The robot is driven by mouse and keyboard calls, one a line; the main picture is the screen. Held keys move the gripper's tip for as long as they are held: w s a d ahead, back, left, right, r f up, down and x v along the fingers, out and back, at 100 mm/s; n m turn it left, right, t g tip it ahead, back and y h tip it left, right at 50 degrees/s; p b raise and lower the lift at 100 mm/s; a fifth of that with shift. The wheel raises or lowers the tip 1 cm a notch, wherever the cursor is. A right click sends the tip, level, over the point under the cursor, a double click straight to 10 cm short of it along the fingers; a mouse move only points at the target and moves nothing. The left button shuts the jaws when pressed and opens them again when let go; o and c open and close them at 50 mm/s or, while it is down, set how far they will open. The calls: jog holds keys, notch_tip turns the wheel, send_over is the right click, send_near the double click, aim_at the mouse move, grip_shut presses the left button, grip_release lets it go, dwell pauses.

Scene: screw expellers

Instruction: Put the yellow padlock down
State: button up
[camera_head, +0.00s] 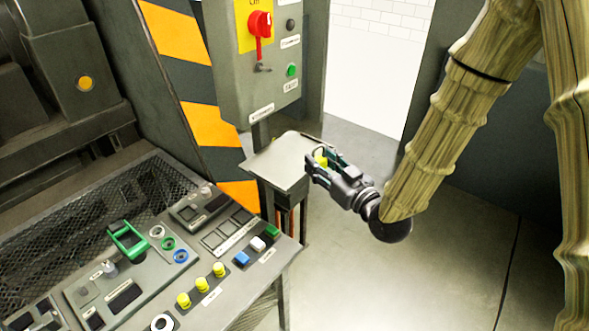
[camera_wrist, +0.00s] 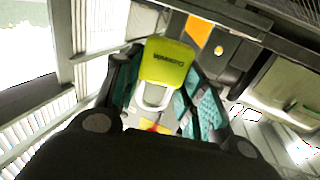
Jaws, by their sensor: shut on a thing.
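The yellow padlock (camera_wrist: 166,63) is between the fingers of my gripper in the wrist view, its pale shackle toward the palm and dark lettering on its body. In the head view only a small yellow part of the padlock (camera_head: 321,160) shows, beside the fingers. My gripper (camera_head: 322,170) is shut on it, near the right edge of a small grey shelf (camera_head: 278,163). The fingers (camera_wrist: 165,85) show on both sides of the padlock. I cannot tell whether the padlock touches the shelf.
A control box with a red switch handle (camera_head: 261,24) stands above the shelf. A sloped console (camera_head: 225,285) with yellow knobs (camera_head: 201,284) and a green-framed part (camera_head: 127,238) lies at lower left. An orange-striped post (camera_head: 180,90) is behind. Open floor (camera_head: 400,270) lies to the right.

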jog(key=s+a+r+n+g+y+b, duration=0.2)
jog(key=s+a+n+g+y+b, duration=0.1)
jog(key=a+g+y+b, duration=0.15)
jog(key=shift+n+t+h, duration=0.25)
jog(key=shift+n, duration=0.05)
jog(key=w, duration=0.5)
jog(key=w+f+p, duration=0.1)
jog(key=w, duration=0.5)
jog(key=w+d+p, duration=0.1)
jog(key=w, duration=0.4)
jog(key=shift+w+f, duration=0.15)
jog(key=shift+f, duration=0.2)
jog(key=shift+f+p, duration=0.3)
jog(key=shift+f, duration=1.5)
jog(key=shift+f, duration=0.2)
jog(key=o, duration=1)
jog(key=shift+o, duration=0.2)
jog(key=shift+r, duration=0.1)
jog(key=shift+r, duration=0.15)
jog(key=b+v, duration=0.1)
jog(key=v, duration=1.1)
jog(key=shift+b, duration=0.4)
